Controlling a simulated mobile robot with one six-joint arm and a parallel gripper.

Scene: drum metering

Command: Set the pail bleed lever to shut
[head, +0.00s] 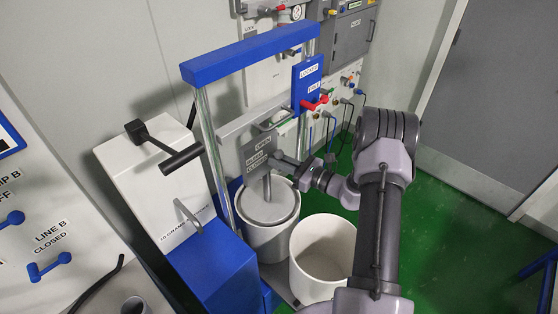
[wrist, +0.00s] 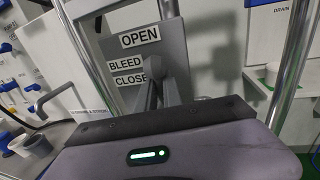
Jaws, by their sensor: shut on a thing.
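The bleed plate (head: 257,149) is a grey panel above the lidded white pail (head: 268,240), in the blue-topped press frame. In the wrist view the plate (wrist: 178,45) reads OPEN at the top, BLEED in the middle and CLOSE, partly covered, below. My gripper (head: 277,160) is at the plate's right side in the head view. In the wrist view its narrow grey fingers (wrist: 153,88) reach the plate beside the BLEED and CLOSE labels. It is shut on the bleed lever, which is mostly hidden by the fingers, so its exact angle cannot be told.
An open white pail (head: 322,255) stands right of the lidded one. A blue panel with a red handle (head: 316,103) is above and right of my gripper. A white box with a black-handled lever (head: 180,160) stands left.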

